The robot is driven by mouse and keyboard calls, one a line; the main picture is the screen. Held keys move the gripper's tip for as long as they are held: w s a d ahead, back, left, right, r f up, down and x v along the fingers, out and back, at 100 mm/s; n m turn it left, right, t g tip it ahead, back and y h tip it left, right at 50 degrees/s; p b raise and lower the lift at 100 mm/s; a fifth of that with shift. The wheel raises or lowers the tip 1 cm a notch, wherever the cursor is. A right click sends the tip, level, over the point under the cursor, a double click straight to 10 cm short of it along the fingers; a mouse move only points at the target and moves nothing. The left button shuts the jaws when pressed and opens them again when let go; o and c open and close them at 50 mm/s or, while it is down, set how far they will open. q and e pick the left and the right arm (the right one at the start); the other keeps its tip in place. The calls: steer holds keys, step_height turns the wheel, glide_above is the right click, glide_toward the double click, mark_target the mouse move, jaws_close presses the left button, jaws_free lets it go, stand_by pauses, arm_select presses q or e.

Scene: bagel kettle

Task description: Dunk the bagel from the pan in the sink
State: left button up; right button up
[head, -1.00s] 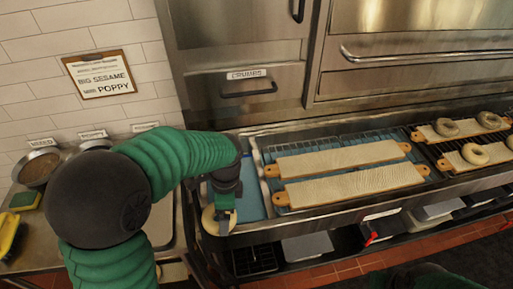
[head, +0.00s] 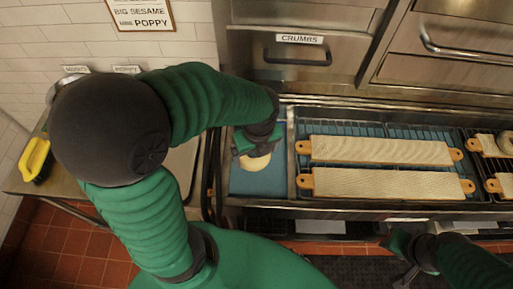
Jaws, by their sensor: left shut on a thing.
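My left gripper (head: 245,150) is shut on a pale bagel (head: 256,163) over the blue-bottomed sink basin (head: 262,187) at the left end of the long metal trough. The gripper hides part of the bagel, and I cannot tell whether the bagel touches the water. My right gripper (head: 402,255) is low at the right, in front of the trough; its jaws are too dark to read. The pan is not clearly seen; my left arm covers much of the left counter.
Two cloth-covered boards (head: 380,150) lie on racks right of the basin. A yellow-handled item (head: 35,158) lies on the left counter. A drawer marked crumbs (head: 299,55) is behind.

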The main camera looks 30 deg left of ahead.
arm_select(q)
steer(key=d+f+b, duration=0.2)
steer(key=f+b, duration=0.1)
steer(key=d+f+b, duration=0.1)
steer(key=b, duration=0.1)
steer(key=shift+w+d+f, duration=0.25)
steer(key=shift+d, duration=0.15)
steer(key=a+f+b, duration=0.1)
steer(key=f, duration=0.1)
steer(key=f+b, duration=0.1)
steer(key=f, duration=0.1)
steer(key=a+f+b, duration=0.1)
steer(key=f, duration=0.1)
steer(key=shift+s+a, duration=0.15)
steer(key=shift+a, duration=0.15)
steer(key=f, duration=0.1)
steer(key=d+f+b, duration=0.1)
steer(key=f+b, duration=0.1)
steer(key=shift+d+f, duration=0.2)
steer(key=shift+d, duration=0.2)
steer(key=shift+f, duration=0.2)
steer(key=shift+a+f, duration=0.1)
steer(key=shift+f, duration=0.05)
steer(key=shift+a+f, duration=0.1)
steer(key=shift+a, duration=0.4)
steer(key=shift+d, duration=0.45)
arm_select(e)
step_height(320, 180, down, 12)
steer(key=d, duration=0.2)
steer(key=shift+d, duration=0.3)
